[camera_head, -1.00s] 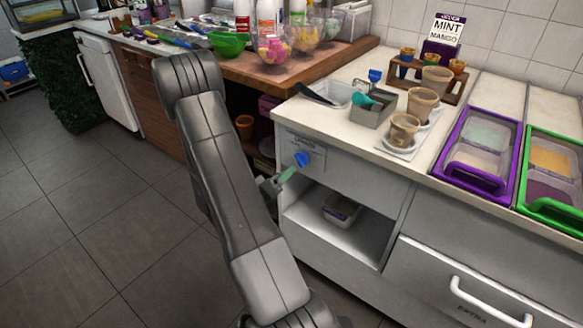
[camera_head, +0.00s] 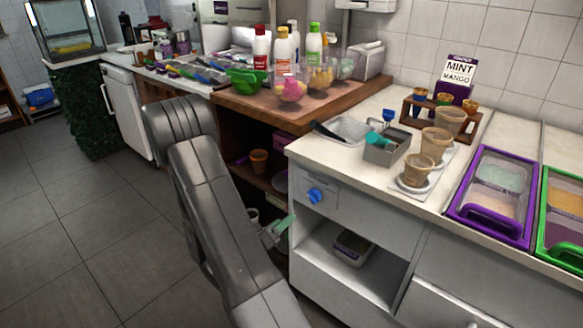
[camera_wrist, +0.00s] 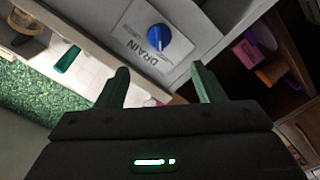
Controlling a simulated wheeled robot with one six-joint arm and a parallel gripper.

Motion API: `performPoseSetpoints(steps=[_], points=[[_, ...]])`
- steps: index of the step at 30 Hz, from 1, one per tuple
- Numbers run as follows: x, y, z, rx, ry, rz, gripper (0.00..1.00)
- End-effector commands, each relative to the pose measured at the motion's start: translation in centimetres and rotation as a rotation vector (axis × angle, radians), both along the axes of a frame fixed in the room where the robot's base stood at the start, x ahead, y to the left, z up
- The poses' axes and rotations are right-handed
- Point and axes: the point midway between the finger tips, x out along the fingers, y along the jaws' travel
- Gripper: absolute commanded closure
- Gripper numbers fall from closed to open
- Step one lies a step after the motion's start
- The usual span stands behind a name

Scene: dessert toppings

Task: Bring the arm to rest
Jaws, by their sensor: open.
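My gripper (camera_wrist: 160,90) shows in the wrist view with its two green fingers apart and nothing between them. In front of the fingers is a blue knob (camera_wrist: 160,38) on a pale panel marked DRAIN; the fingers look apart from it. In the head view my gripper (camera_head: 281,230) is partly hidden behind my grey arm, with a green finger showing just left of the counter cabinet. The blue knob (camera_head: 315,194) is on the cabinet front, up and right of that finger. My arm is bent in front of the cabinets.
The white counter (camera_head: 345,160) holds a metal box (camera_head: 386,150) and several cups. Purple (camera_head: 490,232) and green trays sit to the right. An open cubby (camera_head: 330,275) holds a small container (camera_head: 352,247). A wooden counter (camera_head: 240,103) stands behind. Floor at left is clear.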

Motion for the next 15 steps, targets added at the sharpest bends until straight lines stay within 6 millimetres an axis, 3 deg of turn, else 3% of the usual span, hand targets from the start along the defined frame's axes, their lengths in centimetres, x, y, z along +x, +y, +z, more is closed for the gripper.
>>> performPoseSetpoints(steps=[15], points=[[6.7, -5.0, 0.0, 0.002, -0.003, -0.004, 0.38]])
